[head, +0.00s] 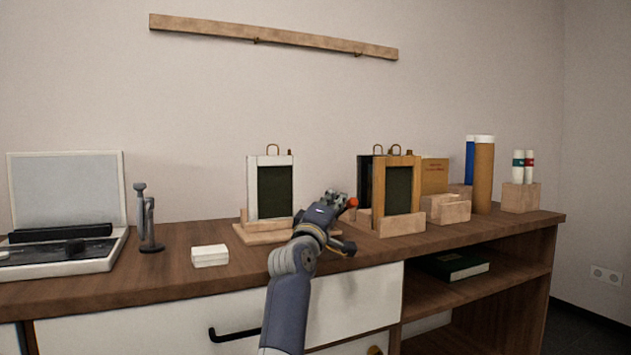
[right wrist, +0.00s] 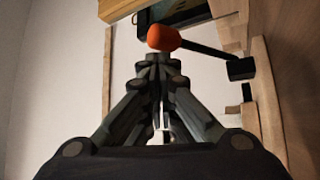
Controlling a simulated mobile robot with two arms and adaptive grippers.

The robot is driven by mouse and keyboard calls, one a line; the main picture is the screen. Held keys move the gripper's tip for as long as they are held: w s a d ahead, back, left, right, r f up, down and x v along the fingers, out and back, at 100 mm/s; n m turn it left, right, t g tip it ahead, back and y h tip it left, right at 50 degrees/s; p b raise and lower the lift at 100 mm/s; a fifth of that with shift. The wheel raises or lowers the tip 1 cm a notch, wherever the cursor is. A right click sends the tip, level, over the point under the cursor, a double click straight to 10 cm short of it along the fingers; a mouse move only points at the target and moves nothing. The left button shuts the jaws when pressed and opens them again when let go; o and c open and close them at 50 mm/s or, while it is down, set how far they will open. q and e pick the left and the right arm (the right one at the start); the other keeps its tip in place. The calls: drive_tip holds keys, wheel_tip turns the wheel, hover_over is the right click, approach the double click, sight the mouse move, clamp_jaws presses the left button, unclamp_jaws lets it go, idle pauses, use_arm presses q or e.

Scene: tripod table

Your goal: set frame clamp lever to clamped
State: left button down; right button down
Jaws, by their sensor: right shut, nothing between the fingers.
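The clamp lever shows in the right wrist view as a black rod (right wrist: 205,50) running from a black block (right wrist: 241,69) to an orange knob (right wrist: 163,38). In the head view the orange knob (head: 352,202) shows just right of my right gripper (head: 338,198), in front of the wooden-framed panel. My right gripper is shut and empty. In the wrist view its fingertips (right wrist: 157,62) lie right by the knob; I cannot tell whether they touch it. The lever's rod and block are mostly hidden behind my gripper in the head view. My left gripper is not in view.
A white-framed panel (head: 270,160) and a wooden-framed panel (head: 378,190) stand in wooden holders on the table (head: 180,262). A white box (head: 210,256), a grey stand (head: 150,225) and an open case (head: 65,175) are left. Tubes (head: 483,175) stand at right.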

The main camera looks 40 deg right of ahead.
drive_tip(key=v, duration=0.7)
drive_tip(key=shift+s+a+f, duration=0.1)
drive_tip(key=shift+s+a, duration=0.05)
drive_tip(key=shift+a, duration=0.05)
idle(0.3)
